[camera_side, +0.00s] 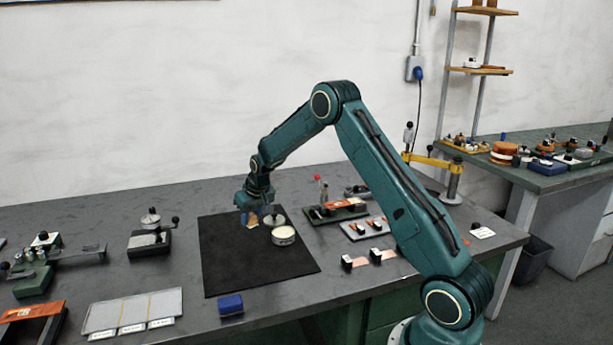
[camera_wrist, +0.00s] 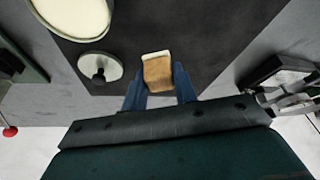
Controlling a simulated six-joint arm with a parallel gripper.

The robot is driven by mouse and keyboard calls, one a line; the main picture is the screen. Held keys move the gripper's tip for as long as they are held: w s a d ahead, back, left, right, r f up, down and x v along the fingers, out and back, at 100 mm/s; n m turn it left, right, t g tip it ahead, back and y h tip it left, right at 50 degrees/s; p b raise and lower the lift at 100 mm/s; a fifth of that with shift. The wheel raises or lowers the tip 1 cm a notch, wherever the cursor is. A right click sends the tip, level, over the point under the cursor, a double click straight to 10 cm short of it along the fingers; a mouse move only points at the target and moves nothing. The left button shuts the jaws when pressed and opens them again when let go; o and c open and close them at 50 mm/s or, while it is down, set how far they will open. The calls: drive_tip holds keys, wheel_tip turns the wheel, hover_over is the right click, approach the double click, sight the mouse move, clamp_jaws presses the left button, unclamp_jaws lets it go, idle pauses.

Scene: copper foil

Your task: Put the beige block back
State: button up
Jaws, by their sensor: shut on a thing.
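The beige block (camera_side: 252,223) is between the jaws of my gripper (camera_side: 250,216), over the far part of the black mat (camera_side: 255,268). In the wrist view the block (camera_wrist: 157,72) has a tan face and a paler end, and the two blue fingers of my gripper (camera_wrist: 158,88) close on its sides. The side view is too small to tell whether the block touches the mat.
A round cream-filled dish (camera_side: 283,236) and a knobbed disc (camera_side: 274,219) stand right of the block. A blue block (camera_side: 231,305) lies by the near mat edge. A pale labelled three-section tray (camera_side: 132,309) lies front left. The near mat is clear.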

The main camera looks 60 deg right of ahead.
sight(253, 224)
drive_tip(key=shift+f, duration=2.05)
drive_tip(key=shift+f, duration=0.1)
drive_tip(key=o, duration=0.9)
drive_tip(key=shift+v, duration=0.95)
drive_tip(key=v, duration=1)
drive_tip(key=shift+s, duration=0.1)
drive_tip(key=shift+a+r, duration=0.1)
drive_tip(key=shift+r, duration=0.15)
